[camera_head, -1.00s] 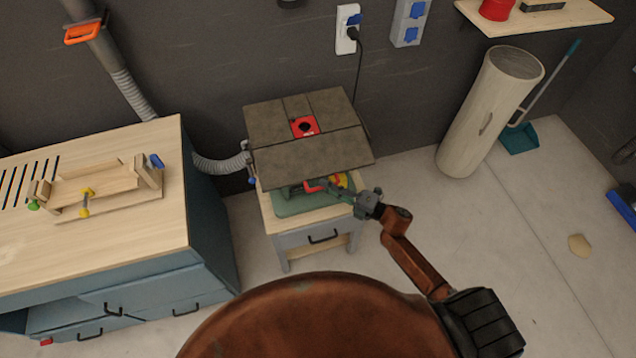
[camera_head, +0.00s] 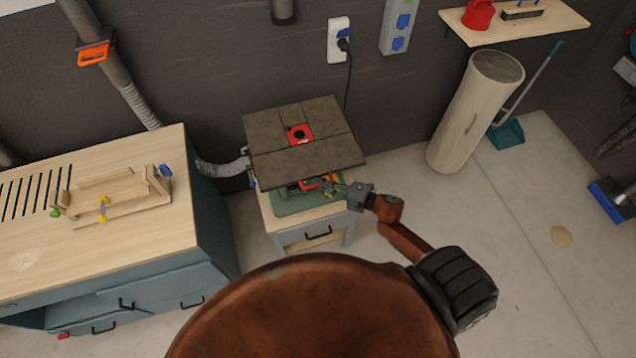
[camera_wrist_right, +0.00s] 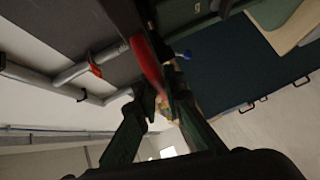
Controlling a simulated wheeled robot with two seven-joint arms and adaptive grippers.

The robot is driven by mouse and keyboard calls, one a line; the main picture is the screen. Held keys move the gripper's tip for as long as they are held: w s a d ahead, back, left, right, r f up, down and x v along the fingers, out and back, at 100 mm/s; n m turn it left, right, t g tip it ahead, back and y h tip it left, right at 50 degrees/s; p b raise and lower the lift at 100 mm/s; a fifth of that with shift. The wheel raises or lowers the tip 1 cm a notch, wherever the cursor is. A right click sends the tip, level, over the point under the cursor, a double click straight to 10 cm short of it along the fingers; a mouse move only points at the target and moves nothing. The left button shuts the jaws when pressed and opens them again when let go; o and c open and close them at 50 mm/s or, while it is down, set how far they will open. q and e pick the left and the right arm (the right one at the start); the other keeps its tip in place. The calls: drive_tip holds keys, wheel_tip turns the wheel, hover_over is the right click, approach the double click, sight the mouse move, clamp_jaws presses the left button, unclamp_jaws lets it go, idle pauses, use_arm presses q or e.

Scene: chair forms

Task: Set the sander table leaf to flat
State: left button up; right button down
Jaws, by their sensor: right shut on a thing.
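The sander table (camera_head: 314,158) has a dark brown-grey top with a red insert (camera_head: 300,134) around a dark hole. Its front leaf (camera_head: 310,160) looks about level with the rest of the top, with thin seams between the panels. My right gripper (camera_head: 327,184) reaches in from the right, just under the leaf's front edge. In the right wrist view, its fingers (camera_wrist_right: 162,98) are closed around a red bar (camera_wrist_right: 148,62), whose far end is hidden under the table. Red parts (camera_head: 308,185) also show under the leaf in the head view. My left gripper is not in view.
A workbench (camera_head: 120,225) with a wooden jig (camera_head: 110,190) stands at the left. A grey hose (camera_head: 222,168) runs to the table's left side. A pale cylinder (camera_head: 473,115) leans near the wall.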

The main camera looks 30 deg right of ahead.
drive_tip(key=shift+w+r, duration=0.15)
drive_tip(key=shift+r, duration=0.15)
drive_tip(key=c, duration=2.3)
unclamp_jaws()
drive_tip(key=shift+c, duration=0.2)
drive_tip(key=o, duration=0.3)
drive_tip(key=shift+f, duration=0.1)
drive_tip(key=shift+s+d, duration=0.1)
drive_tip(key=shift+s, duration=0.15)
drive_tip(key=v, duration=1.1)
drive_tip(key=shift+s+d, duration=0.15)
drive_tip(key=shift+s, duration=0.15)
